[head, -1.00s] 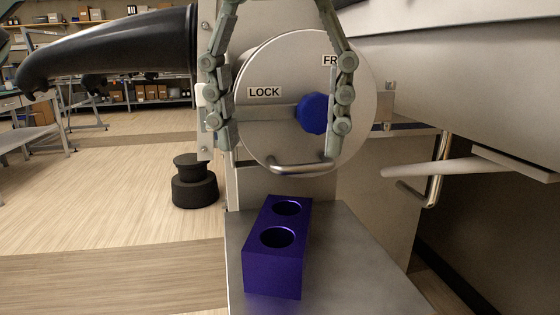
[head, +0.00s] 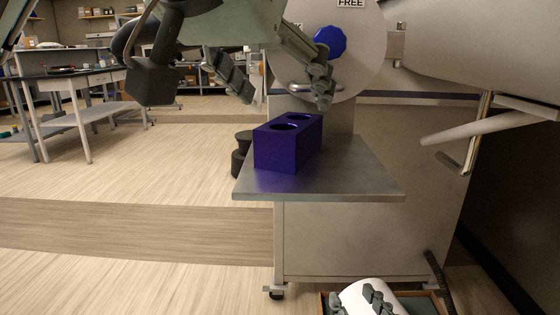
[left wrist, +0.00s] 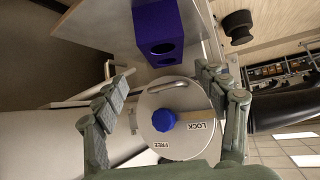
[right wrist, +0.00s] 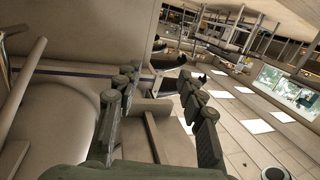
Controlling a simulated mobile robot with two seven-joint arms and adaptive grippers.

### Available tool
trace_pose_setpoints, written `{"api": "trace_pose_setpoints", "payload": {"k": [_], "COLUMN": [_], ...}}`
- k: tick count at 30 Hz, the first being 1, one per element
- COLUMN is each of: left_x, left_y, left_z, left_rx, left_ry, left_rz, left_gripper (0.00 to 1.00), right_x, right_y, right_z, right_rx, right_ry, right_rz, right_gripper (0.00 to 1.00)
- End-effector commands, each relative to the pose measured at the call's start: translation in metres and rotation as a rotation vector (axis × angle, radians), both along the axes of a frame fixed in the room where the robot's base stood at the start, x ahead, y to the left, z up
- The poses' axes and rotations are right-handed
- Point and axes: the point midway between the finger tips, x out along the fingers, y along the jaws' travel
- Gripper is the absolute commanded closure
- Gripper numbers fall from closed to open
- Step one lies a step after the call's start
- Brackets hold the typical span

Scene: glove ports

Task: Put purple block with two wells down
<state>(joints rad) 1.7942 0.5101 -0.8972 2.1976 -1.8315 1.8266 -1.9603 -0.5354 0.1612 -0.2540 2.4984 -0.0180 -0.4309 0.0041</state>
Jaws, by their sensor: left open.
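The purple block (head: 285,148) with two round wells stands upright on a grey metal shelf (head: 345,180), wells facing up. It also shows in the left wrist view (left wrist: 157,22), beyond the fingertips. My right gripper (head: 356,299) is low at the bottom edge of the head view, partly cut off. In the right wrist view its fingers (right wrist: 165,90) are spread with nothing between them.
The round port door (head: 365,55) with a blue knob (head: 330,41) and a bar handle is just behind the shelf. A black stepped object (head: 240,155) stands left of it. A pale pipe (head: 485,126) juts at the right. The shelf's right part is clear.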

Motion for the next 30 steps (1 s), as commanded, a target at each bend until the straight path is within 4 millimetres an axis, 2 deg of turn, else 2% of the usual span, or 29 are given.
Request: {"api": "trace_pose_setpoints", "payload": {"k": [5,21,29,30], "left_x": [0.008,0.055,0.058,0.057], "left_y": [-0.003,-0.015,-0.016,-0.016], "left_z": [-0.006,-0.051,-0.052,-0.052], "left_rx": [-0.006,-0.006,-0.005,-0.005], "left_ry": [-0.021,-0.019,-0.022,-0.022], "left_rz": [-0.005,-0.005,-0.005,-0.005], "left_gripper": [0.28,0.28,0.28,0.32], "right_x": [-0.001,-0.004,-0.004,-0.004], "right_y": [0.004,0.012,0.012,0.012], "right_z": [0.012,0.031,0.032,0.032], "right_rx": [0.022,0.063,0.064,0.064], "right_ry": [-0.047,-0.131,-0.134,-0.134], "right_rz": [0.009,0.024,0.025,0.025], "right_gripper": [0.60,0.60,0.60,0.60]}}
